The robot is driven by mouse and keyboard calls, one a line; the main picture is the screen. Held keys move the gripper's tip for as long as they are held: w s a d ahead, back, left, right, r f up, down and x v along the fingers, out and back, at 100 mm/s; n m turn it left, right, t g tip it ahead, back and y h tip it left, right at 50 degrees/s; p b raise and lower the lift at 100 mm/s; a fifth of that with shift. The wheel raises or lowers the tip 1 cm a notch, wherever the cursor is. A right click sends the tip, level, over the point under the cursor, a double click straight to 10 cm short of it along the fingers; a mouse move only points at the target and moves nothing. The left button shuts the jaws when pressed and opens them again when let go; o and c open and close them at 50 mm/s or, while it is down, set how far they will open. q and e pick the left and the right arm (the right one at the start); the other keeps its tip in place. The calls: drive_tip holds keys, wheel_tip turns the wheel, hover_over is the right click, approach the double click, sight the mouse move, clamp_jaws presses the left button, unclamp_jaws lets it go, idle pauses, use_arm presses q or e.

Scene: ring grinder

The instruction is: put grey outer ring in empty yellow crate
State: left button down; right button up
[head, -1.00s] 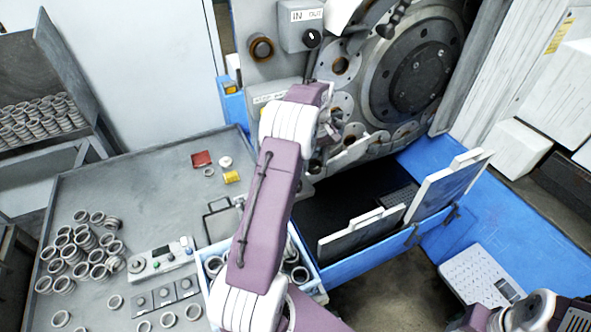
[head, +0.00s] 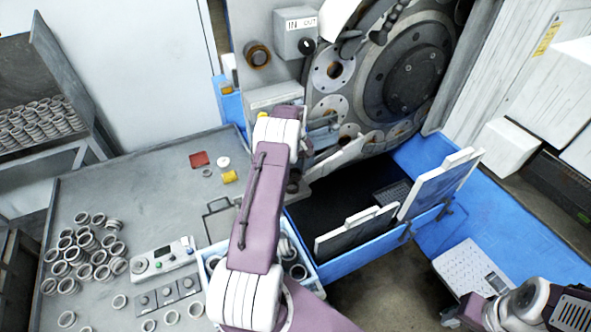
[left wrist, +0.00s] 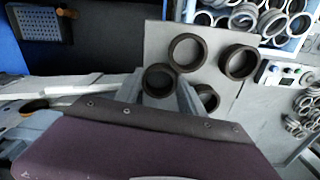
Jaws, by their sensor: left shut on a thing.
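My left gripper (left wrist: 168,92) is shut on a dark grey-brown ring (left wrist: 160,79), held between its fingers in the left wrist view. Three similar rings, one of them (left wrist: 187,52) at the upper middle, show behind it against a grey plate (left wrist: 215,35); one is partly hidden by a finger. In the head view my left arm hides most of the gripper and the held ring in front of the machine. My right gripper (head: 468,312) is at the bottom right, and its jaw opening is unclear. I cannot make out an empty yellow crate in either view.
A blue-edged crate (head: 316,272) with several rings stands at the table's front edge, partly behind my arm. Loose rings (head: 90,243) and a control box (head: 160,262) are on the grey table (head: 130,195). The machine's large disc (head: 412,78) and blue trough (head: 352,258) are close by.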

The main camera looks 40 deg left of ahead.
use_arm(q)
drive_tip(key=shift+f, duration=0.15)
drive_tip(key=c, duration=0.7)
unclamp_jaws()
drive_tip(key=shift+r, duration=0.55)
wheel_tip(320, 180, up, 11)
drive_tip(key=b, duration=0.2)
drive_tip(key=shift+r+b, duration=0.15)
drive_tip(key=shift+b, duration=0.15)
